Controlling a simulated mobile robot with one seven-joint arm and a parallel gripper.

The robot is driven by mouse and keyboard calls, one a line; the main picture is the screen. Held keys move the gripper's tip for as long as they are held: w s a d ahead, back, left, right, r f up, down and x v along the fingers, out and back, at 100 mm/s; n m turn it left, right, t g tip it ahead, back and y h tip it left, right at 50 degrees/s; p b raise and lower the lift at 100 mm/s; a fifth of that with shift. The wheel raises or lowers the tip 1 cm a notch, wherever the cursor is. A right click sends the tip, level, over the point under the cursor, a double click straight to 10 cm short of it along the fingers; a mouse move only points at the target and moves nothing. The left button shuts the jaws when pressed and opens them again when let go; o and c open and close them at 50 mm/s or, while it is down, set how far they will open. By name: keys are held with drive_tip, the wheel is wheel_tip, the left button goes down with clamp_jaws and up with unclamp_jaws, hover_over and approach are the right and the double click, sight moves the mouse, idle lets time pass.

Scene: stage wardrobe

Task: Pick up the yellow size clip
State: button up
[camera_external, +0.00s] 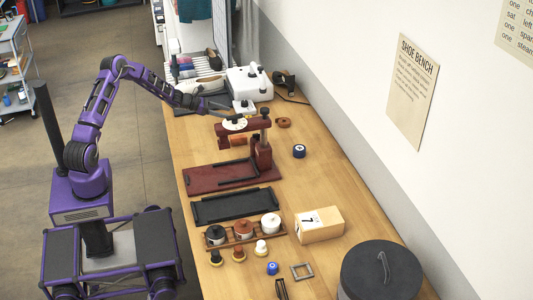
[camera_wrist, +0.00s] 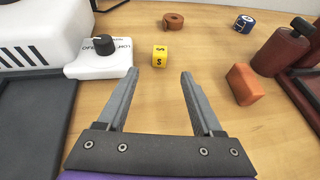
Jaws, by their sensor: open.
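The yellow size clip (camera_wrist: 160,56) is a small yellow block marked with a black S. In the wrist view it sits on the wooden bench just beyond my fingertips, centred between them. My gripper (camera_wrist: 160,73) is open, with nothing between its grey fingers. In the external view my gripper (camera_external: 222,109) is over the bench between the white machine and the dark red stand.
A white control box (camera_wrist: 108,68) with a black knob stands left of the clip. An orange-brown block (camera_wrist: 245,85) and the dark red stand (camera_wrist: 283,50) are at right. A brown roll (camera_wrist: 173,21) and a blue roll (camera_wrist: 244,24) lie farther back. Bare wood surrounds the clip.

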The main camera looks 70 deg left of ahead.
drive_tip(key=x, duration=1)
drive_tip(key=shift+w+f+p, duration=0.1)
drive_tip(key=shift+w+p, duration=0.05)
drive_tip(key=shift+p, duration=0.25)
clamp_jaws()
